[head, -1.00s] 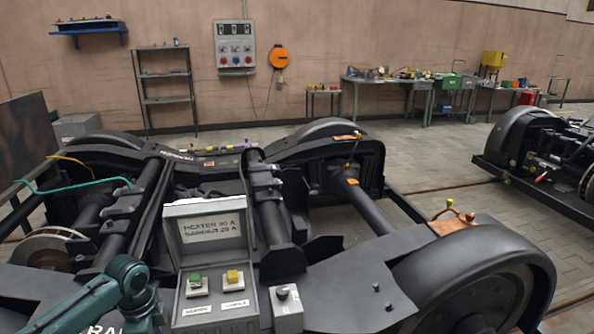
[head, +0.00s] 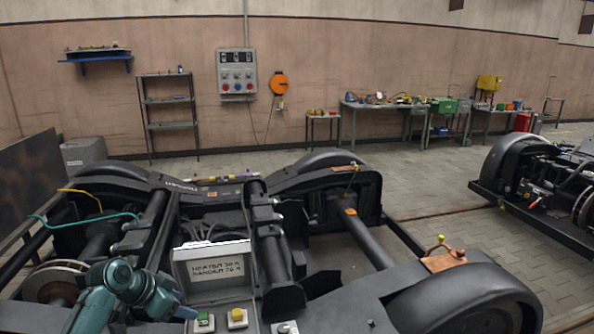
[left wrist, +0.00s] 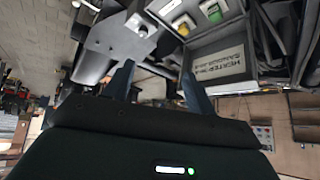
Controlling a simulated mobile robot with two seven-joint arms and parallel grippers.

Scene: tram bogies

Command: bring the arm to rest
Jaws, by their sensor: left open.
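My left arm comes in at the lower left of the head view, over the bogie frame and left of a grey switch box (head: 213,270). In the left wrist view my left gripper (left wrist: 158,86) shows two dark fingers spread apart with nothing between them. The same box (left wrist: 218,65) appears upside down beyond the fingertips, with its green button (left wrist: 213,12) and yellow button (left wrist: 183,26). A gap seems to lie between the fingers and the box. My right gripper is in neither view.
The near bogie's wheel (head: 465,305) fills the lower right. A second bogie (head: 520,170) stands at the right. Workbenches (head: 390,106) line the back wall, with free paved floor before them.

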